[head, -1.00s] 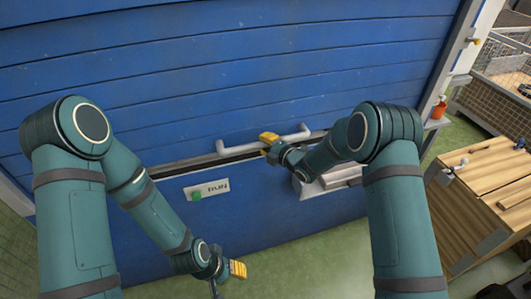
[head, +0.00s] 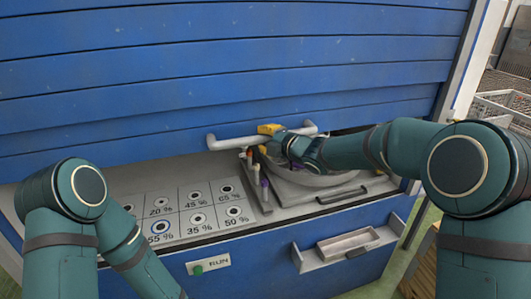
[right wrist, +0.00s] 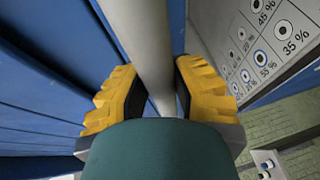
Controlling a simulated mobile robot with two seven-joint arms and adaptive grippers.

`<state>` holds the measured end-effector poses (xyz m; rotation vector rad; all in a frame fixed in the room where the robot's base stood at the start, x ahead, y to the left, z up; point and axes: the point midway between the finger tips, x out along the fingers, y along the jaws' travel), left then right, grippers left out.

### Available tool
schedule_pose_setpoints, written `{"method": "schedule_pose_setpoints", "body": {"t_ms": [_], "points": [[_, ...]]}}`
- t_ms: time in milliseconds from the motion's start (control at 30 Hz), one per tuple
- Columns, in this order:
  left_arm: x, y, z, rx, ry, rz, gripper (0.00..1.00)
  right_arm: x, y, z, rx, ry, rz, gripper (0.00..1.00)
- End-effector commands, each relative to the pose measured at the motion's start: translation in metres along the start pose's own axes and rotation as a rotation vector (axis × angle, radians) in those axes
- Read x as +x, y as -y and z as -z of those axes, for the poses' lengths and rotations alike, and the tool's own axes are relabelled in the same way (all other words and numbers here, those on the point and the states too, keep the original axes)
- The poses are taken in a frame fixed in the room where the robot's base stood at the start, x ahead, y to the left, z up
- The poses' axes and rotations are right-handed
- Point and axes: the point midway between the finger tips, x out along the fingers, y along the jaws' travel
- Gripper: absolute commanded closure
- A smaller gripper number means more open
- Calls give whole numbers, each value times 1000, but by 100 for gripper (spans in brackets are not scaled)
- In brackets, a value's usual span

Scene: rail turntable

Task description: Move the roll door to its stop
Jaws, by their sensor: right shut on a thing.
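The blue slatted roll door (head: 230,70) is partly raised in the head view, with an open gap below it. Its grey bar handle (head: 230,142) runs along its lower edge. My right gripper (head: 270,130) is shut on the handle, and the right wrist view shows the grey bar (right wrist: 150,50) between its yellow fingers (right wrist: 155,95). My left arm (head: 70,220) shows at the lower left; its gripper is out of the picture. The door's upper end and its stop are not in view.
Behind the gap is a grey work surface with a panel of percent-marked holes (head: 190,210) and a round turntable (head: 320,180), partly hidden by my right arm. Below are a RUN button (head: 198,270) and an open tray (head: 345,247) sticking out in front.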

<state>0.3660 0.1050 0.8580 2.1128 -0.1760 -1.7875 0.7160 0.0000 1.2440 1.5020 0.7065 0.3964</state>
Motion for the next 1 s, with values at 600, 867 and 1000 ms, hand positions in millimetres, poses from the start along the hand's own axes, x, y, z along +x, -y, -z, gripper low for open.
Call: {"method": "schedule_pose_setpoints", "body": {"t_ms": [600,867,1000], "points": [[-31,-10,3,0,3,-7,53,-9,-50,3,0,0,-4,100],[-31,-10,3,0,3,-6,53,-9,-49,3,0,0,-3,45],[-31,-10,3,0,2,-6,53,-8,-48,4,0,0,-1,43]]}}
